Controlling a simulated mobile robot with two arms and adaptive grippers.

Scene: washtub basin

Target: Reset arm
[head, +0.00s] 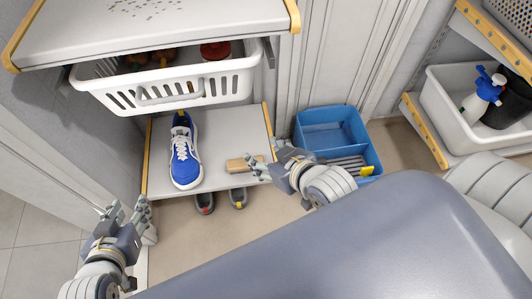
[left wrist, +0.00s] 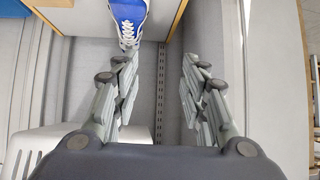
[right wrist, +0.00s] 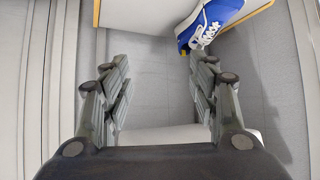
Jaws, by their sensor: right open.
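My left gripper (head: 126,212) is open and empty, low at the left in the head view, in front of the lower shelf's left corner. In the left wrist view its fingers (left wrist: 160,75) stand wide apart with nothing between them. My right gripper (head: 264,161) is open near the shelf's right front edge. In the right wrist view its fingers (right wrist: 160,75) are apart and empty. In the head view its fingertips overlap the end of a wooden block or brush (head: 240,163) on the shelf; I cannot tell if they touch.
A blue shoe (head: 183,152) stands on the lower shelf (head: 218,130), below a white basket (head: 165,92). Dark shoes (head: 205,201) lie below the shelf. A blue bin (head: 330,130) stands right of it. A white tub (head: 455,110) holds a spray bottle (head: 482,98) at far right.

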